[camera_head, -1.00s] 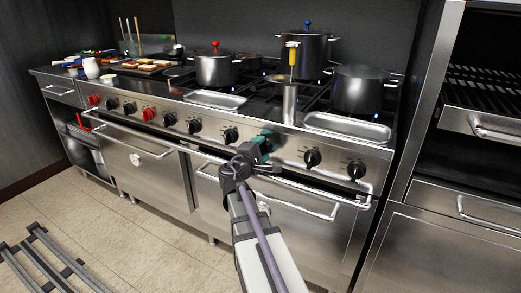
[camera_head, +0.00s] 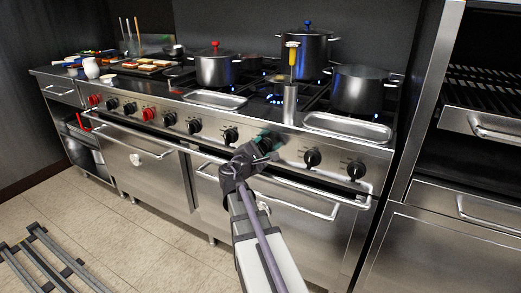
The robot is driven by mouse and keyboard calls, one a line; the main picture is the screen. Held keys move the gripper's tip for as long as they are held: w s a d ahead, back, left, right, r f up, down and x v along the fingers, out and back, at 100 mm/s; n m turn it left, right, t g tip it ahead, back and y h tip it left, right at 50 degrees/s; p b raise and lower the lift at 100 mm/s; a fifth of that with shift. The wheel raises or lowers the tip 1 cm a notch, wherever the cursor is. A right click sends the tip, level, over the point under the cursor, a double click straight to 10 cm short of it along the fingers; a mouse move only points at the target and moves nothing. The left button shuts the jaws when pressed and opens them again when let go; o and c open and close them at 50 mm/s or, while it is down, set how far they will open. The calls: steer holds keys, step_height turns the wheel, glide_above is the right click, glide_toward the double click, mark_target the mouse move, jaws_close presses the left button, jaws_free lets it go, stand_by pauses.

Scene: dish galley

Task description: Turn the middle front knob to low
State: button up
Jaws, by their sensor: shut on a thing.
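The range front (camera_head: 290,150) carries a row of knobs, black ones and two red ones. My gripper (camera_head: 268,139), with teal fingertips, is at the front panel and shut on a black knob, which its jaws mostly hide. A free black knob (camera_head: 231,135) is just left of it, and another black knob (camera_head: 312,158) is to its right. The held knob's pointer and markings cannot be read. Blue flames (camera_head: 275,99) show at the burner behind the panel, left of the steel cylinder.
An oven door handle (camera_head: 300,207) runs below my gripper. A steel cylinder (camera_head: 290,105) with a yellow-handled tool, a tray (camera_head: 348,128) and several pots, including a right-hand pot (camera_head: 358,90), stand on the range. The floor at front left holds a dark rack (camera_head: 50,262).

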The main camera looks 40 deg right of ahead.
steer(key=o, duration=0.9)
steer(key=v, duration=1.1)
steer(key=shift+d, duration=0.1)
